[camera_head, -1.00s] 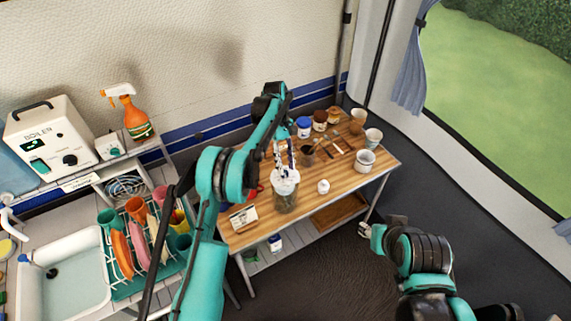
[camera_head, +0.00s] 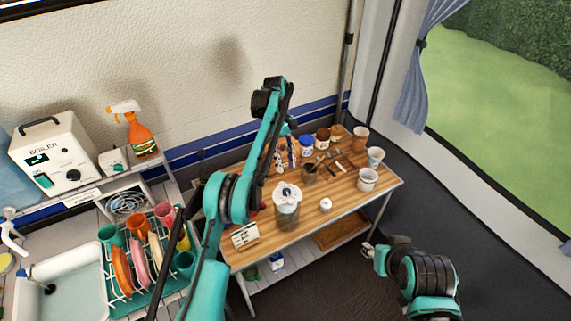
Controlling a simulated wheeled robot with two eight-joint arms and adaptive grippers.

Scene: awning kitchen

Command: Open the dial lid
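A clear jar (camera_head: 287,212) stands upright on the wooden table. Its round white lid (camera_head: 287,192) sits on top and has a small dark mark in the middle. My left arm reaches over the table from the left. The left gripper (camera_head: 285,158) points down behind and above the jar, apart from the lid. Its two fingers look spread, with nothing between them. My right gripper (camera_head: 368,250) is low at the right, off the table's front edge. It is small and partly hidden by its own arm, so its opening is unclear.
A small white pot (camera_head: 325,204) stands right of the jar. A small card (camera_head: 245,236) stands at the left. Jars (camera_head: 306,145), cups (camera_head: 367,179) and a dark pot (camera_head: 310,173) fill the back and right. The table's front edge has bare wood.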

